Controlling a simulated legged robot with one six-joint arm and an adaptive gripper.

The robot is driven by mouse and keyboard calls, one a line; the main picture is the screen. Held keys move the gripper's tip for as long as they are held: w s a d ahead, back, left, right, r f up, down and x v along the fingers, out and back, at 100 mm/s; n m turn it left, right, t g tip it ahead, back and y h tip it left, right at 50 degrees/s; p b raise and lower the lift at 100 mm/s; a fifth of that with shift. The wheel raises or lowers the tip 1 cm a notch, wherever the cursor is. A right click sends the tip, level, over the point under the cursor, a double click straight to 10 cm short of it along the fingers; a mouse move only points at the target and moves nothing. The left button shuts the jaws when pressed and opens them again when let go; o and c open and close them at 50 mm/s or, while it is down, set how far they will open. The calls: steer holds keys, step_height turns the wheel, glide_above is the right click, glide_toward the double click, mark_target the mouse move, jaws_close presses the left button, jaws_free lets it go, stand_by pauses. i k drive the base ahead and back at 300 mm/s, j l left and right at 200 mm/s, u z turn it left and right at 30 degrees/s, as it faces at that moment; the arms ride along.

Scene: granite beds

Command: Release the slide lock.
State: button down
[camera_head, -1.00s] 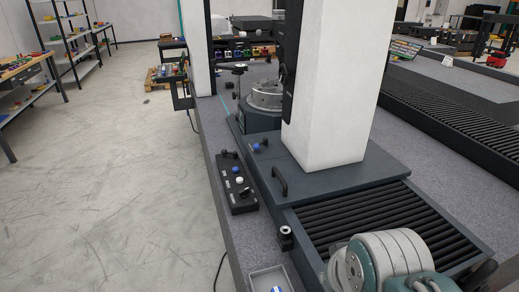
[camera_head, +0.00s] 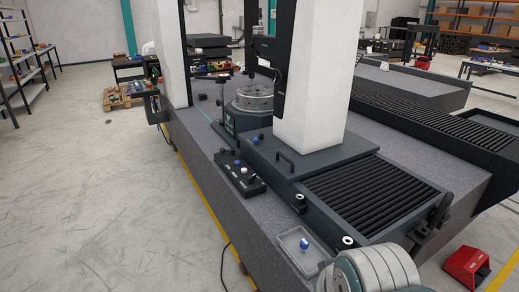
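A machine slide with a white column (camera_head: 312,80) stands on a granite bed (camera_head: 200,150). A dark carriage at the column's foot carries a black bar handle (camera_head: 285,160) and a small blue knob (camera_head: 257,138). In front of it a black ribbed bellows (camera_head: 370,195) covers the slide way. A black control box (camera_head: 240,179) with a blue and a white button and a small lever lies left of the carriage. I cannot tell which part is the slide lock. My rounded grey-white arm link shows at the bottom; my gripper is not in view.
A grey tray (camera_head: 300,248) holding a small blue-and-white item sits near the bed's front edge. A round table (camera_head: 254,97) stands behind the carriage. A red foot pedal (camera_head: 467,267) lies on the floor at right. The left floor is open.

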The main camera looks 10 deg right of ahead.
mark_target(255, 141)
steer(key=j+z, duration=0.4)
steer(key=j, duration=0.7)
steer(key=i+j+z, duration=0.25)
steer(key=i+j, duration=0.2)
steer(key=j, duration=0.15)
steer(key=i+j+z, duration=0.3)
steer(key=j, duration=0.45)
steer(key=i+j+z, duration=0.1)
steer(key=i+j, duration=0.15)
steer(key=i, duration=0.15)
steer(key=i+j+z, duration=0.1)
steer(key=i+j, duration=0.2)
steer(key=i, duration=0.1)
